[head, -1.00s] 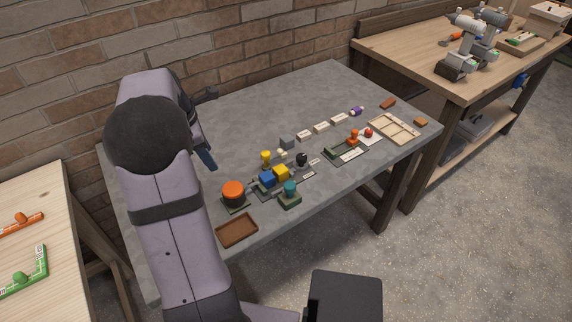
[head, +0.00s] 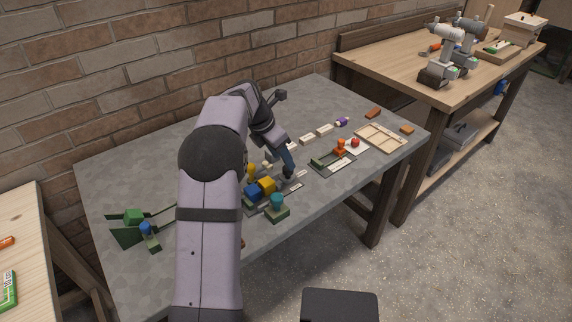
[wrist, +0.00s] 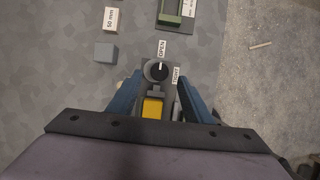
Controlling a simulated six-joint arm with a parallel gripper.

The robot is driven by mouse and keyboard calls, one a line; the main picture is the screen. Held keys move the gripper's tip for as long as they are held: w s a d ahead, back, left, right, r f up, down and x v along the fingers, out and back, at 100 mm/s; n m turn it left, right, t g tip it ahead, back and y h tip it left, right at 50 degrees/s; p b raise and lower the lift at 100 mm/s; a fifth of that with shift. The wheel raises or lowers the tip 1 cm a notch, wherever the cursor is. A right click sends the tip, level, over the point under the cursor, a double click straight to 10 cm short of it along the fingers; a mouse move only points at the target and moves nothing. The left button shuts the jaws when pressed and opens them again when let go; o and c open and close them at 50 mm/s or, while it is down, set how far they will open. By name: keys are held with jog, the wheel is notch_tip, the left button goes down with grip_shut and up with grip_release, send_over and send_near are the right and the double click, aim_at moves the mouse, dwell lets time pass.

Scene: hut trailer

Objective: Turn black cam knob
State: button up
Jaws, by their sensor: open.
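The black cam knob (wrist: 158,71) shows in the wrist view, round with a white pointer mark. It sits just beyond and between my fingertips, with an OPEN label (wrist: 162,48) above it and a second label (wrist: 175,75) to its right. My gripper (wrist: 157,80) is open, one blue finger on each side, with nothing held. In the head view my gripper (head: 289,172) is low over the table at the knob's place, and it hides the knob there. I cannot tell whether the fingers touch the knob.
A grey cube (wrist: 106,52) lies left of the knob. A green fixture (head: 332,160) and a wooden tray (head: 381,137) are to the right.

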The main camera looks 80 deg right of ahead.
aim_at(288, 172)
jog(key=shift+x, duration=2.25)
jog(key=shift+c, duration=0.6)
jog(key=c, duration=0.9)
